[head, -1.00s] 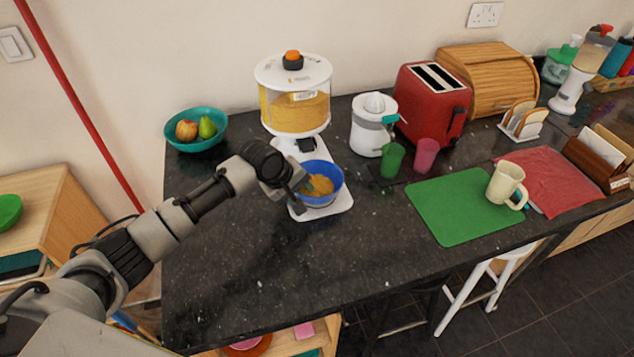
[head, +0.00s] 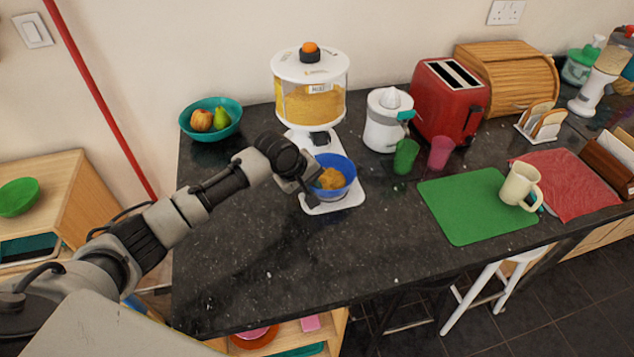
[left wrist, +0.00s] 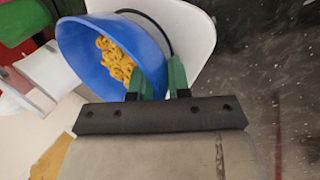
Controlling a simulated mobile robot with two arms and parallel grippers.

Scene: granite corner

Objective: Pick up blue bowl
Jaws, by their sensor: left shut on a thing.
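The blue bowl (head: 348,167) holds yellow-orange food pieces and is at the white base plate (head: 338,203) of the food dispenser (head: 311,100). I cannot tell whether it rests on the plate or is slightly above it. My left gripper (head: 313,188) is at the bowl's left, near side. In the left wrist view, the green-tipped fingers of the left gripper (left wrist: 157,80) are shut on the wall of the blue bowl (left wrist: 92,72), and the food shows inside. My right gripper is not in view.
Right of the dispenser stand a white juicer (head: 382,130), green cup (head: 405,156), pink cup (head: 440,153) and red toaster (head: 446,100). A teal fruit bowl (head: 228,130) is at back left. The dark counter (head: 260,260) in front is clear.

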